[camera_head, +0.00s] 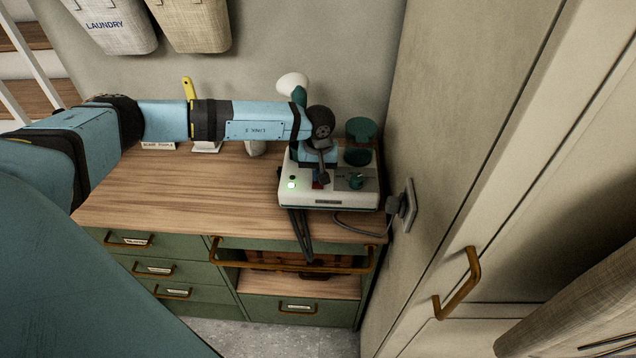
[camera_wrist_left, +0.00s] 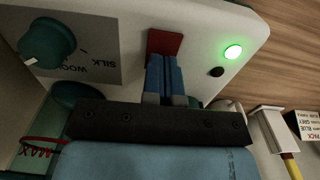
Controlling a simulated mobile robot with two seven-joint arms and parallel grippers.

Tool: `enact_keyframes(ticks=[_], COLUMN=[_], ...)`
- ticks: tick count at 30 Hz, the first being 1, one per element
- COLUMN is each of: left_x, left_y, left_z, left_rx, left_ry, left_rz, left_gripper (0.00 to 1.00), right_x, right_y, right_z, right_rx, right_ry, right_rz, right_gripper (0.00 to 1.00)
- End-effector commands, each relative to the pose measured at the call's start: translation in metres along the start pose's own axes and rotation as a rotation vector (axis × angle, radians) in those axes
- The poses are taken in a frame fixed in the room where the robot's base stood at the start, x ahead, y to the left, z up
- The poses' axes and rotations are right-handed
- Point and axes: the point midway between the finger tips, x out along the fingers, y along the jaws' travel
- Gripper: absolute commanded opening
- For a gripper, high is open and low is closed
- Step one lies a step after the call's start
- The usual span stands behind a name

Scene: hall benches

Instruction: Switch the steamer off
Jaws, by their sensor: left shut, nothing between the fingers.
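The steamer (camera_head: 325,200) is a white base unit with teal parts on the right end of the wooden bench top. Its green light (camera_head: 291,185) is lit; it also glows in the left wrist view (camera_wrist_left: 232,52). A red switch (camera_wrist_left: 165,42) sits on its top, beside a grey dial plate with a teal knob (camera_wrist_left: 47,43). My right gripper is out of view.
The wooden bench top (camera_head: 150,190) is mostly clear on the left. A yellow-handled tool (camera_head: 188,88) stands at the back. A cord runs to the wall plug (camera_head: 403,205). A tall cabinet with a brass handle (camera_head: 458,285) closes off the right. Laundry bags (camera_head: 115,25) hang behind.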

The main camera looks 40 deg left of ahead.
Motion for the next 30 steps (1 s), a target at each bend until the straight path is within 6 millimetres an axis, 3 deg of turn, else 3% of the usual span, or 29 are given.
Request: enact_keyframes(ticks=[11, 30], left_x=[-0.003, -0.054], left_y=[0.0, 0.0], left_z=[0.0, 0.0], left_rx=[0.0, -0.001], left_ry=[-0.001, 0.0], left_rz=[0.0, 0.0], left_gripper=[0.0, 0.0], right_x=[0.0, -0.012], right_y=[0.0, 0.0], right_z=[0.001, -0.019], right_rx=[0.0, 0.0], right_ry=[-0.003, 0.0], right_rz=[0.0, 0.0], right_gripper=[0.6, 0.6])
